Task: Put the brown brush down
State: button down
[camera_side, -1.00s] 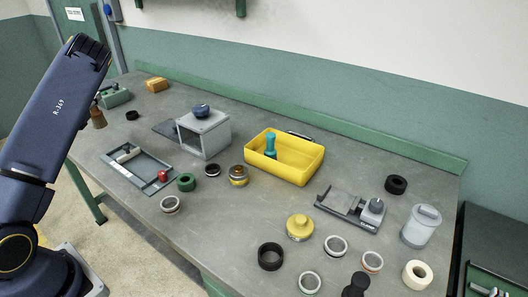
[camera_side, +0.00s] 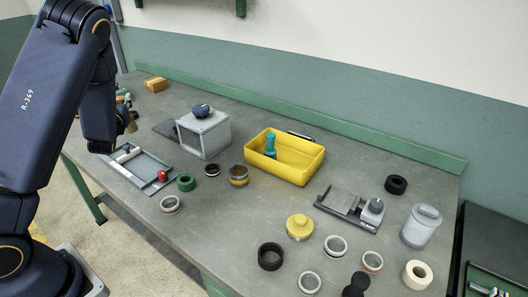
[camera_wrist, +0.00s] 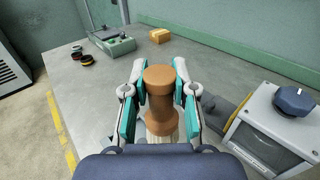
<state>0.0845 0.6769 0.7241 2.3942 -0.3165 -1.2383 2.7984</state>
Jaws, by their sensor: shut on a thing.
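The brown brush (camera_wrist: 159,88) is between the teal-lined fingers of my gripper (camera_wrist: 160,92) in the wrist view. The gripper is shut on its waisted wooden handle. Pale bristles show below the handle, partly hidden by my gripper's body. My fingers are mostly hidden there. I cannot tell whether the bristles touch the tabletop.
The grey workbench (camera_side: 240,215) has a grey box with a blue knob (camera_side: 203,135) right of the brush. A grey tray frame (camera_side: 142,170) lies in front. A green box (camera_wrist: 112,44) and an orange block (camera_side: 155,84) are behind. A yellow bin (camera_side: 312,163) stands further right.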

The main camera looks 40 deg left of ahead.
jog(key=d+f+m+t+h, duration=0.25)
jog(key=d+m+h, duration=0.2)
jog(key=d, duration=1.65)
jog(key=d+f+m+t+h, duration=0.25)
jog(key=d+h, duration=0.25)
jog(key=d, duration=1.6)
notch_tip(320, 180, down, 8)
jog(key=shift+d+r+m+t+h, duration=0.25)
jog(key=shift+d+m+t+h, duration=0.05)
jog(key=shift+d+t+h, duration=0.1)
jog(key=shift+f, duration=0.1)
jog(key=c, duration=1.4)
grip_release()
jog(key=o, duration=0.5)
jog(key=shift+w, duration=0.1)
jog(key=shift+c, duration=0.2)
